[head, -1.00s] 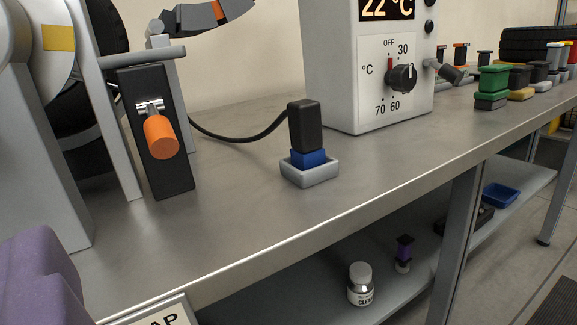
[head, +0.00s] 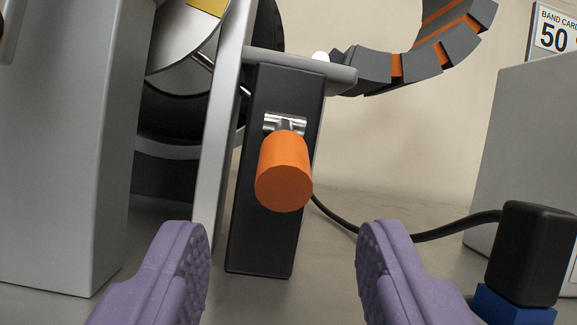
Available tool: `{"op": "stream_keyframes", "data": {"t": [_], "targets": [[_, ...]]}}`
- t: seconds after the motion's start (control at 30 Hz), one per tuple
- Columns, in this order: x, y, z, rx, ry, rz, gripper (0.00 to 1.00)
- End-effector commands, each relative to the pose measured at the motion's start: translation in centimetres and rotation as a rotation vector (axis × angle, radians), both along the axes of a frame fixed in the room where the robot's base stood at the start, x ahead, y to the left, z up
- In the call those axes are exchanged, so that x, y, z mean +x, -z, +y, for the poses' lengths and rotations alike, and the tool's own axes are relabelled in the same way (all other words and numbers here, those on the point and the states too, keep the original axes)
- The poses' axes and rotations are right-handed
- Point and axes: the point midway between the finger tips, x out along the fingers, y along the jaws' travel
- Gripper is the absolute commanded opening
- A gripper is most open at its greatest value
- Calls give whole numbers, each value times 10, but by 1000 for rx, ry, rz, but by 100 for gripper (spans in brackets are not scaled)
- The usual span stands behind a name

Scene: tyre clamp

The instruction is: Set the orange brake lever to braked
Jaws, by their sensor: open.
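The orange brake lever (head: 284,175) is a thick orange cylinder on a short metal stem. It sticks out toward me from the upper part of an upright black post (head: 262,235), and its end hangs slightly down. My gripper (head: 282,245) shows as two purple, textured fingers at the bottom of the view. The fingers are wide apart, one on each side of the post in the picture, with nothing between them. The lever appears ahead of and just above the fingertips, and I see no contact.
A grey upright bar (head: 222,130) stands just left of the post, with a grey housing (head: 65,150) further left. A grey rod (head: 300,67) crosses above the lever. A black block (head: 533,250) on a blue base with a cable (head: 440,233) is at right.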

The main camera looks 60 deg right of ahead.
Motion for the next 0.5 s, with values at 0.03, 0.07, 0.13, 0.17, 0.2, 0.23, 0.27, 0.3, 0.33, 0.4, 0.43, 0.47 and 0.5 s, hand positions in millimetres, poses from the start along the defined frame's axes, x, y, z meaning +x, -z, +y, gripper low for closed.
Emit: {"op": "stream_keyframes", "data": {"t": [0.03,0.07,0.13,0.17,0.2,0.23,0.27,0.3,0.33,0.4,0.43,0.47,0.5], "targets": [[4,-2,-7,-1,3,-2,52],[7,-4,-11,-1,3,-2,52],[12,-7,-18,1,2,0,52],[14,-8,-20,0,2,-1,52],[16,-10,-23,0,2,-1,52],[17,-11,-25,0,2,-1,52],[18,-12,-26,0,1,0,52],[18,-13,-27,0,1,0,52],[19,-13,-27,0,1,0,52],[19,-14,-28,0,1,1,52],[19,-14,-28,0,1,1,52],[19,-14,-28,0,1,1,52],[19,-14,-27,0,1,1,52]]}}
